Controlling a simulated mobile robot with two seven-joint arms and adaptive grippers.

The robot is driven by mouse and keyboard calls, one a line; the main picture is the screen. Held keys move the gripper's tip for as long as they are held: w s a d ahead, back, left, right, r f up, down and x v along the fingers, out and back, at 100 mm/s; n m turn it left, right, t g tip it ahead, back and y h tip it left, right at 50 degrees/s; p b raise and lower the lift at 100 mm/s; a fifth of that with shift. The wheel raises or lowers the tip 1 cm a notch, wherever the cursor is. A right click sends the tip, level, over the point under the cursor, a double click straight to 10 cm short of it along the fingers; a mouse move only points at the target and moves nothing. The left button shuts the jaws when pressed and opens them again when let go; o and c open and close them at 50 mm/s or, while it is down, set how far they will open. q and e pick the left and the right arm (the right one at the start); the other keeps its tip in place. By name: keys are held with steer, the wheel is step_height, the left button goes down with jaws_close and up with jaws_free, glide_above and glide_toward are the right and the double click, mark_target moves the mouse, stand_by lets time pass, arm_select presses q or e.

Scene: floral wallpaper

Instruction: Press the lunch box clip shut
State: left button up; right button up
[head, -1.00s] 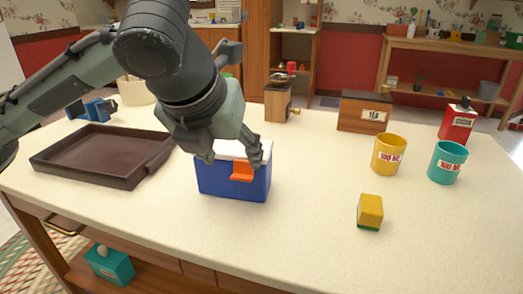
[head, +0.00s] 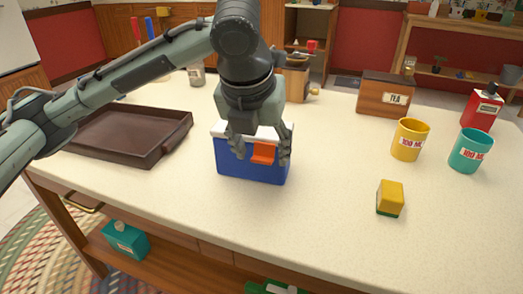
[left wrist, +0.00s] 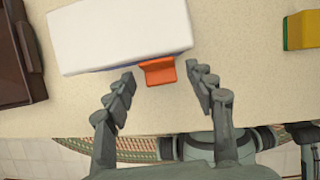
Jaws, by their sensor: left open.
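The lunch box (head: 238,167) is blue with a white lid and stands on the pale counter. Its orange clip (head: 262,153) is on the front face, near the lid edge. In the left wrist view the white lid (left wrist: 120,32) is seen from above, and the orange clip (left wrist: 157,71) sticks out from its front edge. My left gripper (head: 261,158) is open, pointing down at the front of the box, with its fingers on either side of the clip. In the left wrist view the fingers (left wrist: 162,82) are apart with nothing between them but the clip ahead. My right gripper is out of view.
A brown tray (head: 112,154) lies left of the box. A yellow-green sponge (head: 390,198), a yellow mug (head: 410,139) and a teal mug (head: 470,150) stand to the right. A tea box (head: 385,97) and a grinder (head: 297,80) are behind. The counter in front of the box is clear.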

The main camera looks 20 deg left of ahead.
arm_select(q)
steer(key=shift+f, duration=0.1)
steer(key=c, duration=1.2)
steer(key=shift+o, duration=0.2)
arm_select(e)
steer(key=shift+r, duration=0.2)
arm_select(q)
steer(key=shift+f+t+p, duration=0.1)
steer(key=shift+t+p, duration=0.25)
steer(key=shift+t, duration=0.15)
steer(key=shift+f+t, duration=0.15)
steer(key=shift+t, duration=0.25)
steer(key=shift+f+t, duration=0.1)
steer(key=shift+t, duration=0.6)
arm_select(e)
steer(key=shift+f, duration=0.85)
arm_select(q)
steer(key=o, duration=1.2)
steer(key=shift+c, duration=0.2)
